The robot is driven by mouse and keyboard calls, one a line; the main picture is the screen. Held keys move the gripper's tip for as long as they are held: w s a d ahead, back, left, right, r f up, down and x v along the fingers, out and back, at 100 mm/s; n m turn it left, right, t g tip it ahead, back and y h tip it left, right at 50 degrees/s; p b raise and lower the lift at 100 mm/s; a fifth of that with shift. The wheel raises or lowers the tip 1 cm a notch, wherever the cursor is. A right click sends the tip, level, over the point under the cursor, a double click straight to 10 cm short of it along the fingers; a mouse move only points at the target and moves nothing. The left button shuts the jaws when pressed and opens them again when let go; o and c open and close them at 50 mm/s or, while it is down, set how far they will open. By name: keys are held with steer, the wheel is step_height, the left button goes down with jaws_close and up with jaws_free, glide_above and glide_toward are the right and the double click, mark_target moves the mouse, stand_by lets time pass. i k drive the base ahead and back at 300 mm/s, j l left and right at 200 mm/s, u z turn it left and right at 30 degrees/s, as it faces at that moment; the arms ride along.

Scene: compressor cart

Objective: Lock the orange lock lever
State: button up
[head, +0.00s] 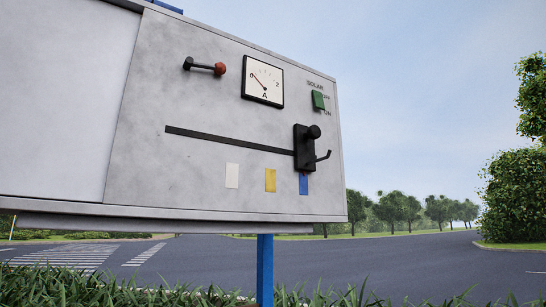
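I see no lever that is clearly orange. A short black lever with a red ball knob (220,69) lies nearly level at the upper left of a grey panel (190,180). A black slider block (305,149) with a round knob and a small hooked lever (324,156) sits at the right end of a long dark slot (225,140), above a blue mark (303,184). My gripper is not in view.
The panel also carries an ammeter (262,81), a green switch (318,100) marked SOLAR, OFF and ON, a white mark (232,176) and a yellow mark (270,180). A blue post (265,270) stands below. Open road lies behind; nothing blocks the panel's front.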

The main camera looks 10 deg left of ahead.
mark_target(220, 69)
steer(key=k+u, duration=0.1)
steer(key=u, duration=0.4)
steer(key=k+u, duration=0.1)
steer(key=u, duration=0.35)
steer(key=i+j+z, duration=0.1)
steer(key=i+j, duration=0.05)
steer(key=i, duration=0.05)
